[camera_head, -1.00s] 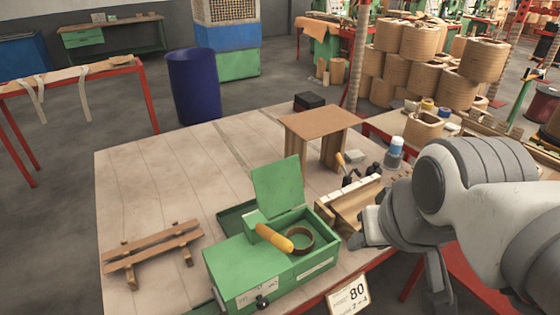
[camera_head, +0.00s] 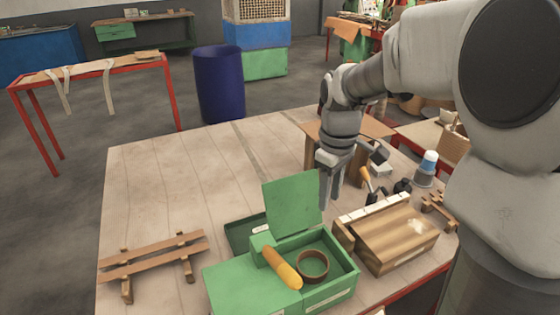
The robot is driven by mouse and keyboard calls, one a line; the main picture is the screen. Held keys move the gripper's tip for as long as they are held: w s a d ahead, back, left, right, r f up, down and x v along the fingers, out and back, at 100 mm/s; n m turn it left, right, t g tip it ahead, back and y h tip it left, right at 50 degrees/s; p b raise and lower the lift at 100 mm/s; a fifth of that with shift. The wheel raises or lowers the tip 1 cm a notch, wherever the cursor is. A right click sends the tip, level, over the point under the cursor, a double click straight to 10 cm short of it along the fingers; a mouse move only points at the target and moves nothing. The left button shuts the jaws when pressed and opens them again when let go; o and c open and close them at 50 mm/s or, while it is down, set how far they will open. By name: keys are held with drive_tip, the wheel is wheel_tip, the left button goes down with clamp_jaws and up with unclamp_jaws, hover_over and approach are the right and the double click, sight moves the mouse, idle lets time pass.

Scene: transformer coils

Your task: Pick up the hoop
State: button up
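The hoop (camera_head: 312,279), a brown ring, lies in the open compartment of the green box (camera_head: 237,289) on the table. A yellow-orange handle-like cylinder (camera_head: 282,268) lies over the box's divider, beside the hoop on its left. The box's green lid (camera_head: 292,203) stands raised behind the compartment. My gripper (camera_head: 331,196) points down above the table, behind and above the hoop, just right of the raised lid. It is apart from the hoop, and nothing shows in it. Its fingers are seen nearly edge-on, so their opening is unclear.
A wooden box (camera_head: 392,243) stands close on the right of the green box. A wooden rack (camera_head: 152,257) lies left. The table's left rear is clear.

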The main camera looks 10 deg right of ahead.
wheel_tip(320, 180, down, 12)
drive_tip(key=shift+f+b, duration=0.2)
drive_tip(key=shift+b, duration=0.95)
drive_tip(key=shift+s+f+b, duration=0.2)
drive_tip(key=shift+f+b, duration=0.15)
drive_tip(key=shift+f, duration=1.05)
drive_tip(key=shift+s+f+b, duration=0.15)
drive_tip(key=shift+f+b, duration=0.15)
drive_tip(key=shift+f, duration=1.05)
clamp_jaws()
